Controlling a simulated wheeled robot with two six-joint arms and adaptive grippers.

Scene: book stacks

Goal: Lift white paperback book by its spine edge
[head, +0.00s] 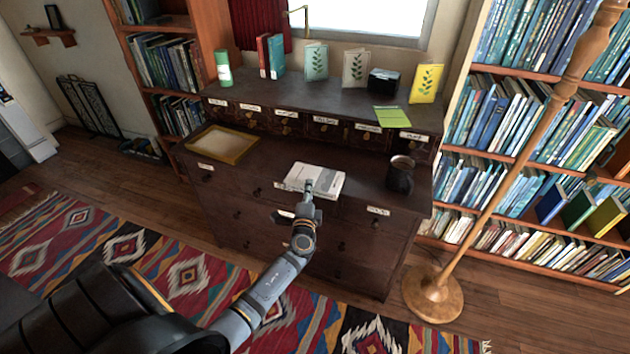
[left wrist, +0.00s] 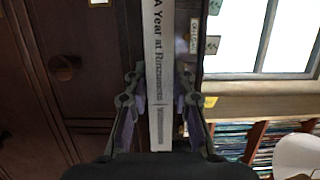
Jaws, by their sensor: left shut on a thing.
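The white paperback book (head: 318,180) lies on the dark wooden desk (head: 270,172), near its front edge. My left gripper (head: 308,190) reaches the book's front side from below. In the left wrist view the book's white spine (left wrist: 158,75), printed with dark lettering, runs between the two fingers of my left gripper (left wrist: 159,100). The left gripper is shut on the book at its spine. In the head view the book looks flat on or very near the desk top; I cannot tell if it is clear of it. My right gripper is not in view.
A dark mug (head: 400,176) stands to the right of the book. A yellow-framed tray (head: 222,144) lies at the left. Several books and a black box (head: 383,81) stand on the upper shelf. A wooden lamp pole (head: 510,165) rises at the right.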

